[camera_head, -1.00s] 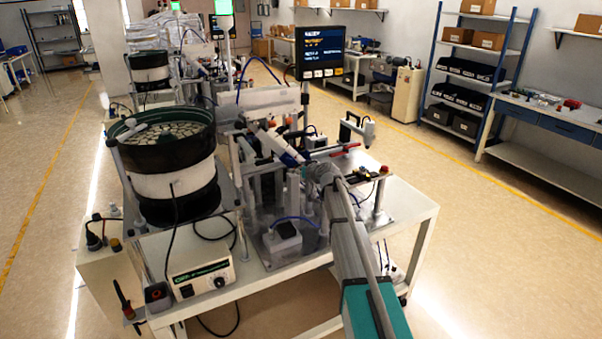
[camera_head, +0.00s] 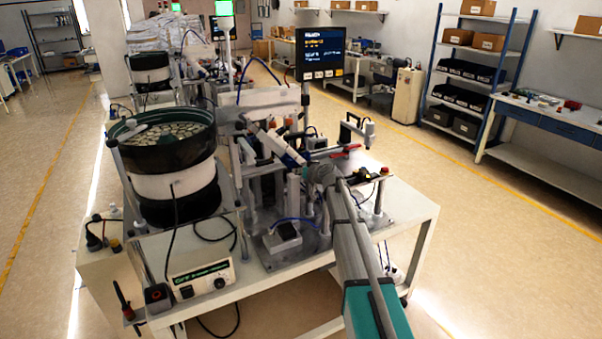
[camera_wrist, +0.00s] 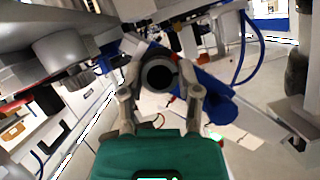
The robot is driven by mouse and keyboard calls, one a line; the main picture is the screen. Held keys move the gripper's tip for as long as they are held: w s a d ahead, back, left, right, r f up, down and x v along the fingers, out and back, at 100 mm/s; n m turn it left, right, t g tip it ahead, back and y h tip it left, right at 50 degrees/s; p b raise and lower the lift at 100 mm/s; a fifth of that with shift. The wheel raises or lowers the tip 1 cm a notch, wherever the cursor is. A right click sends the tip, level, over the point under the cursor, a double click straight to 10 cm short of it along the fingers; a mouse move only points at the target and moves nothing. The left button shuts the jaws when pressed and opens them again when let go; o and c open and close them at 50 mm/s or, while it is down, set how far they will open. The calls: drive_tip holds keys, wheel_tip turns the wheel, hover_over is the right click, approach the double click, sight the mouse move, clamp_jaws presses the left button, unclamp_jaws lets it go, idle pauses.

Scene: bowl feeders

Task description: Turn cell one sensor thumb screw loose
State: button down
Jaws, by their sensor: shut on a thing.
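In the wrist view, my gripper (camera_wrist: 160,82) has both fingers closed in on a round dark knob (camera_wrist: 158,73), which looks like the sensor thumb screw. The knob faces the camera end-on with a dark hollow middle. A finger presses on each side of it. The thumb screw cannot be made out there. The cell's bowl feeder (camera_head: 165,150) stands to the left of the gripper.
A blue cylinder (camera_wrist: 208,92) lies close right of the gripper. A grey knob (camera_wrist: 60,54) under a metal plate is on the left. The display (camera_head: 320,52) stands behind the fixture. A feeder controller box (camera_head: 201,272) sits at the table's front.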

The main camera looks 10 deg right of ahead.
drive_tip(key=shift+c, duration=1.5)
unclamp_jaws()
